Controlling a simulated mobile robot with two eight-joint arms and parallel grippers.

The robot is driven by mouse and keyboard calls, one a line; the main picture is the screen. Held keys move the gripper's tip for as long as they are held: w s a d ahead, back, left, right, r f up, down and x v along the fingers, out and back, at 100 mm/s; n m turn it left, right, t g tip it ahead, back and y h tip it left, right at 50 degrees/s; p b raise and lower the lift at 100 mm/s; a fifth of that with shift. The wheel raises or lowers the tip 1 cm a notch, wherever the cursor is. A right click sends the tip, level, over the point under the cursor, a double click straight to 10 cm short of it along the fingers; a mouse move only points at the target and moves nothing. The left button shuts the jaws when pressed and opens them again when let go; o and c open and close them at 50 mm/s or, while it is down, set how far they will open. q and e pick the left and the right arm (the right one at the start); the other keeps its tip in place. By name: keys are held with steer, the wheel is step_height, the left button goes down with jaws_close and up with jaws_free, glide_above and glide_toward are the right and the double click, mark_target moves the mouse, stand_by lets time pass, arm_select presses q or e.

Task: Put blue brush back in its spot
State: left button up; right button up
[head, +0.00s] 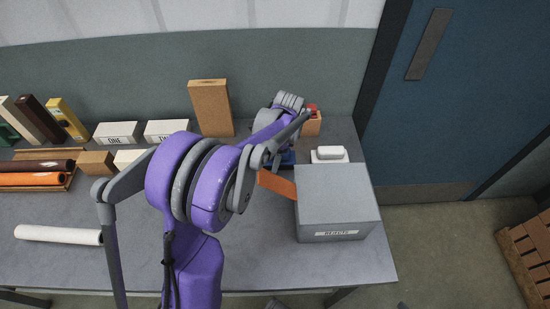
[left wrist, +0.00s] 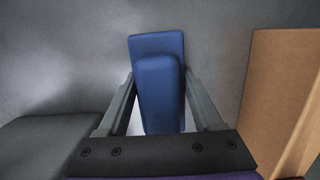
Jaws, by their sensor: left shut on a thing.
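The blue brush (left wrist: 160,92) sits between the two fingers of my left gripper (left wrist: 161,77) in the left wrist view. It has a flat blue base and a rounded blue grip on top. The gripper is shut on it, over a grey surface. In the head view only a bit of blue (head: 288,158) shows behind my left arm, left of the white brush-like piece (head: 329,154). The arm hides my left fingers there. I cannot tell if the brush touches the table. No marked spot for it is clearly visible. My right gripper is not in view.
A grey labelled box (head: 337,200) stands at the table's right front, an orange piece (head: 277,184) beside it. A wooden holder with a red top (head: 312,122) and a tall brown block (head: 211,108) stand behind. A white roll (head: 58,235) lies front left. The front middle is partly clear.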

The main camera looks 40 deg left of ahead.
arm_select(q)
steer(key=shift+f, duration=0.1)
steer(key=o, duration=1.4)
steer(key=shift+o, duration=0.2)
steer(key=r, duration=0.4)
steer(key=d+r, duration=0.1)
steer(key=r, duration=0.3)
steer(key=w+r+p, duration=0.1)
steer(key=r, duration=0.3)
steer(key=shift+w+d+r, duration=0.1)
steer(key=shift+d, duration=0.15)
